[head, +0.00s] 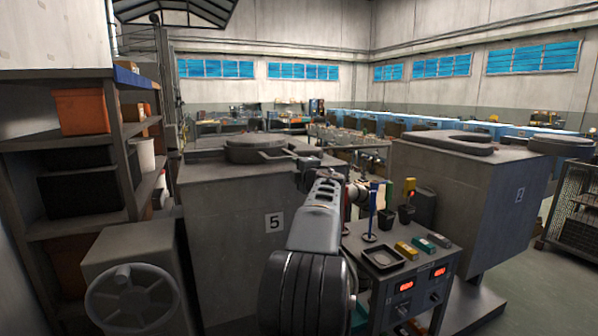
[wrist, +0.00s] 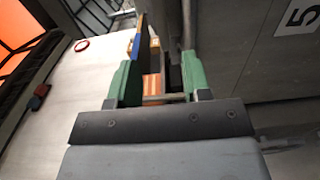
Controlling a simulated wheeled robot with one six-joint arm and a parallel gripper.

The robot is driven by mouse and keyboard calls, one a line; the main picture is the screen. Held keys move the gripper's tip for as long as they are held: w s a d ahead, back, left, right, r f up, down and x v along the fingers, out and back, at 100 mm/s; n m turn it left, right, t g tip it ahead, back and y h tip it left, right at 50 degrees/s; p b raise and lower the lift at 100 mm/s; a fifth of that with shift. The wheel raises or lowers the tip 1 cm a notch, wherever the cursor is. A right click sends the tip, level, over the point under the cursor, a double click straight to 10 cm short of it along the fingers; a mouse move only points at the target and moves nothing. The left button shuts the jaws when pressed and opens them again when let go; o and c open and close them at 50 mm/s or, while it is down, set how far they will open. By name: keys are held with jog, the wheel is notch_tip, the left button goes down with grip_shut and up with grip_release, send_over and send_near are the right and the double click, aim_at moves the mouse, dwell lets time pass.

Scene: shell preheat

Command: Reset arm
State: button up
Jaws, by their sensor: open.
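My gripper (wrist: 162,68) shows in the wrist view with its two green fingers apart and nothing held between them. An orange shape shows through the gap, beyond the fingers. In the head view my arm reaches forward and up from the bottom middle, in front of the grey furnace block marked 5 (head: 225,225). The arm's far end is near that block's upper right edge, and the fingers are too small to make out there. The side of block 5 also shows at the right of the wrist view (wrist: 262,75).
A control cart (head: 385,258) with a black tray (head: 383,257), dark cups and small coloured blocks stands close right of my arm. Another block, marked 2 (head: 480,200), is farther right. Shelves with an orange bin (head: 82,111) stand left.

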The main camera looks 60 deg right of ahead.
dwell(0.5)
jog(key=s+d+f+m+g+h, duration=0.35)
jog(key=s+f+m+g, duration=0.35)
jog(key=m, duration=0.4)
jog(key=w+a+f+m+g+y+p, duration=0.1)
jog(key=w+a+f+m+g+y, duration=0.1)
jog(key=a+f, duration=0.45)
jog(key=w+a+f+m+g+y+p, duration=0.1)
jog(key=w+a+f+m+g+y, duration=0.2)
jog(key=a, duration=0.6)
jog(key=s+a+f+n+y+p, duration=0.1)
jog(key=a+y, duration=0.2)
jog(key=a, duration=1)
jog(key=s+a+f+n+y+p, duration=0.1)
jog(key=s+a+f+n+y, duration=0.1)
jog(key=a, duration=1.2)
jog(key=s+a+f+n+y+p, duration=0.1)
jog(key=a+y, duration=0.3)
jog(key=a, duration=1)
jog(key=shift+s+f+n+t, duration=0.45)
jog(key=shift+f+n, duration=0.15)
jog(key=shift+f, duration=0.15)
jog(key=shift+d, duration=0.15)
